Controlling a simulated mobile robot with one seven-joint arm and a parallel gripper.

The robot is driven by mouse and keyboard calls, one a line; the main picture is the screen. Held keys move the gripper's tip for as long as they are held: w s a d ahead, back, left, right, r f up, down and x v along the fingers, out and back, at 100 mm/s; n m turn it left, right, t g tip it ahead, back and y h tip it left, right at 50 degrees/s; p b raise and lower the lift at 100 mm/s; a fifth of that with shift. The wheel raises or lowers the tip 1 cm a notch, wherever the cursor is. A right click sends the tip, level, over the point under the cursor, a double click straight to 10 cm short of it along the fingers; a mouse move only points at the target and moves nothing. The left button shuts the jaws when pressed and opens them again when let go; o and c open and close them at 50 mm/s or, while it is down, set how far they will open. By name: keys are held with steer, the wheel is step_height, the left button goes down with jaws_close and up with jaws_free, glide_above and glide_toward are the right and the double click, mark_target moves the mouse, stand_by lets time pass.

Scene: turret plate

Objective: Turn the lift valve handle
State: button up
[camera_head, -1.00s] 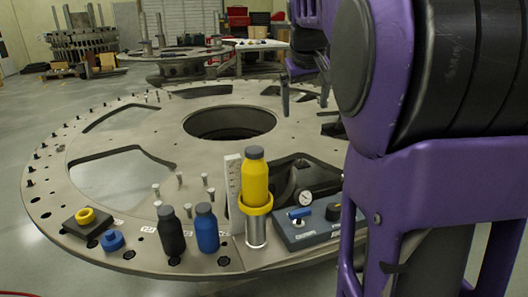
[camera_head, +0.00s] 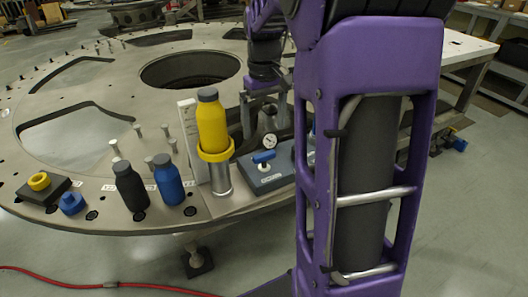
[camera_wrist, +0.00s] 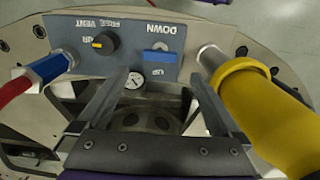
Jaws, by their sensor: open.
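The lift valve handle is a small blue lever (camera_head: 263,156) on the grey-blue control panel (camera_head: 254,182), at the plate's near edge. In the wrist view the blue handle (camera_wrist: 158,56) lies crosswise between the words DOWN and UP on the panel (camera_wrist: 190,65). My gripper (camera_head: 266,130) points down behind the panel in the head view. In the wrist view my gripper (camera_wrist: 160,76) is open, and the handle shows just beyond the gap between its fingertips, apparently untouched. Part of the panel's right side is hidden by my arm in the head view.
A yellow bottle (camera_head: 211,125) stands in a yellow ring on a metal post, left of the panel; it is close to my right finger in the wrist view. A gauge (camera_wrist: 134,80), black knob (camera_wrist: 105,42) and blue hose fitting (camera_wrist: 47,68) crowd the panel. Black (camera_head: 130,187) and blue (camera_head: 168,180) bottles stand farther left.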

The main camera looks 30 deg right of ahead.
mark_target(264, 154)
step_height(264, 154, down, 8)
steer(key=shift+f+b, duration=0.1)
steer(key=shift+b, duration=0.4)
steer(key=shift+c, duration=0.2)
steer(key=c, duration=1.2)
